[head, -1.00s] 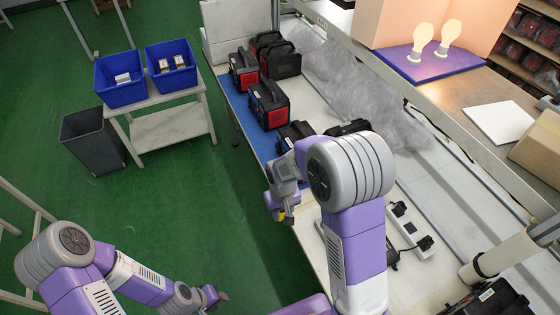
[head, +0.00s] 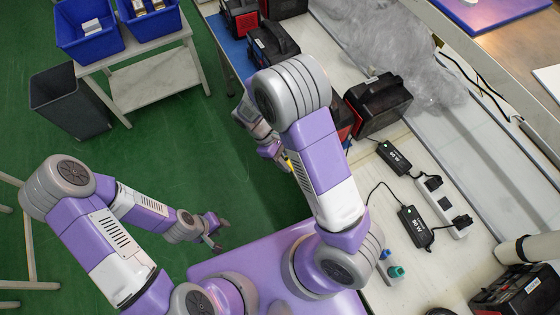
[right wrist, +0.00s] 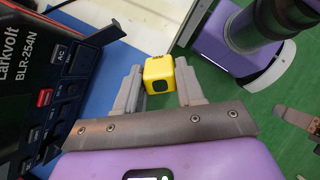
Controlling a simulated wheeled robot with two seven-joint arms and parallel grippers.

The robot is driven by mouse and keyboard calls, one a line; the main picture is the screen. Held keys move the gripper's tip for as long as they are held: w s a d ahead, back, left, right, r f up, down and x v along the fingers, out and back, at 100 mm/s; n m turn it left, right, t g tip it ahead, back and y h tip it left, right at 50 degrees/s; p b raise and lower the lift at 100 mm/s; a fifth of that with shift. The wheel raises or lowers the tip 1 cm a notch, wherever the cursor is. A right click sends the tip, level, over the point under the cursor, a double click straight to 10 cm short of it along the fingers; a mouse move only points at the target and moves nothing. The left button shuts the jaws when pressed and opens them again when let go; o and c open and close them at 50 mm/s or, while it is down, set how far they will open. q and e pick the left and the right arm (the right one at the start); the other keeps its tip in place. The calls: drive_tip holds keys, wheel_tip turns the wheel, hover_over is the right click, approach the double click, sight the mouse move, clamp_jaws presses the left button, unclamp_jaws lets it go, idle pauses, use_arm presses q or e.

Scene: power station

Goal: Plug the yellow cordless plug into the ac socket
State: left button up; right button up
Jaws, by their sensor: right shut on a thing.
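My right gripper (right wrist: 160,85) is shut on the small yellow cube-shaped plug (right wrist: 160,72), which has a dark round spot on its near face. In the head view a bit of yellow (head: 290,165) shows at this gripper, mostly hidden by my right arm. A black power station (right wrist: 45,85) marked "Larkvolt BLR-254N" stands left of the gripper in the right wrist view, apart from the plug. Its panel has a spot labelled "A/C" (right wrist: 60,54); the socket openings are not clear. My left gripper (head: 217,232) is open and empty above the green floor.
More power stations (head: 378,103) stand along the bench (head: 400,150). A white power strip (head: 447,207) and black adapters (head: 415,227) with cables lie on it. Blue bins (head: 90,30) sit on a side table, beside a grey bin (head: 70,100). Green floor is open at left.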

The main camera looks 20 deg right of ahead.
drive_tip(key=f+n+h+b, duration=0.1)
drive_tip(key=n+h, duration=0.1)
drive_tip(key=h, duration=0.1)
drive_tip(key=f+n+t+h+b, duration=0.1)
drive_tip(key=n+h, duration=0.1)
drive_tip(key=h, duration=0.1)
drive_tip(key=f+n+h+b, duration=0.1)
drive_tip(key=n+h+b, duration=0.1)
drive_tip(key=h, duration=0.1)
drive_tip(key=shift+s+d+f+n, duration=0.1)
drive_tip(key=shift+d+f+n, duration=0.15)
drive_tip(key=shift+d+n, duration=0.15)
drive_tip(key=shift+w+d+n+t+h+b, duration=0.5)
drive_tip(key=shift+d+n+t+h+b, duration=0.2)
drive_tip(key=shift+t, duration=0.25)
drive_tip(key=shift+w+d+n+t+h+b, duration=0.45)
drive_tip(key=shift+w+d+n+t+h, duration=0.15)
drive_tip(key=shift+t+h, duration=0.3)
drive_tip(key=shift+w+d+n+t+h+b, duration=0.4)
drive_tip(key=shift+d+n+t+h+b, duration=0.25)
drive_tip(key=shift+t, duration=0.3)
drive_tip(key=shift+p, duration=0.55)
drive_tip(key=shift+d, duration=0.2)
drive_tip(key=shift+d, duration=0.4)
drive_tip(key=shift+w+d+p, duration=0.1)
drive_tip(key=shift+d+p, duration=0.1)
drive_tip(key=shift+p, duration=0.1)
